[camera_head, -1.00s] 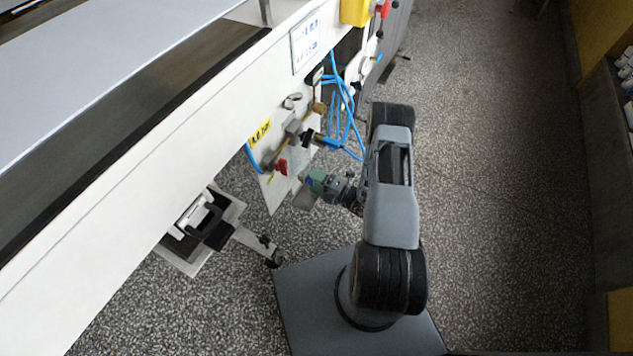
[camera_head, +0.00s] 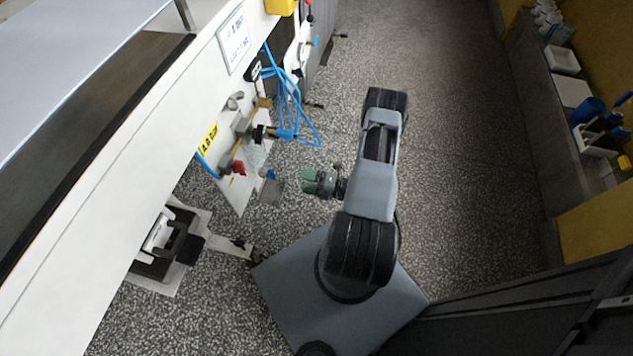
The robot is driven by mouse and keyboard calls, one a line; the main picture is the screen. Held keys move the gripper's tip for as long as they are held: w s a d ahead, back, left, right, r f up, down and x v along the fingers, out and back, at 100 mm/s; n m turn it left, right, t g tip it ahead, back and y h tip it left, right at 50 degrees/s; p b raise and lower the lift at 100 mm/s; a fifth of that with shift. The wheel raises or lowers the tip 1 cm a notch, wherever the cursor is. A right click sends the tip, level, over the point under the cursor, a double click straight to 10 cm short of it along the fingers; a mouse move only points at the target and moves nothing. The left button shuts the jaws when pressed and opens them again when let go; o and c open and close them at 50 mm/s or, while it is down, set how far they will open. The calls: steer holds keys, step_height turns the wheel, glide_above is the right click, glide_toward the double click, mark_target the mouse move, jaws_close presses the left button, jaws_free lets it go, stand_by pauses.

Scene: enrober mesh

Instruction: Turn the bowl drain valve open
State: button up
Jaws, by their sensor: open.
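A small valve with a red handle (camera_head: 238,168) sits low on the panel on the side of the white machine. A small blue handle (camera_head: 271,174) shows just right of it, above a grey plate (camera_head: 271,191). I cannot tell for sure which one is the bowl drain valve, or how far either is turned. My gripper (camera_head: 311,182) has green fingers and points left toward the blue handle. It is open and empty, with a clear gap between it and the blue handle.
Blue air hoses (camera_head: 291,105) loop out from the panel above my gripper. A black-and-brass fitting (camera_head: 262,132) sticks out beside them. A bracket with a black box (camera_head: 189,249) hangs below the machine. A bench (camera_head: 560,125) with bottles stands right; speckled floor lies free between.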

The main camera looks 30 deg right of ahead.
steer(key=shift+v, duration=1.7)
steer(key=s+a+r+m+g+h+p, duration=0.1)
steer(key=a+r+m+g+h+p, duration=0.2)
steer(key=r+m+p, duration=0.5)
steer(key=s+a+r+m+g+h+p, duration=0.2)
steer(key=r+m+p, duration=0.7)
steer(key=r, duration=2.4)
steer(key=s+a+r+m+g+h+p, duration=0.2)
steer(key=r+m+p, duration=0.7)
steer(key=r, duration=1.1)
steer(key=a+g+h+p, duration=0.1)
steer(key=a+g+h, duration=0.1)
steer(key=a+h, duration=0.2)
steer(key=shift+r+g+h, duration=0.25)
steer(key=shift+g+h, duration=0.05)
steer(key=shift+h, duration=0.3)
steer(key=shift+c, duration=0.4)
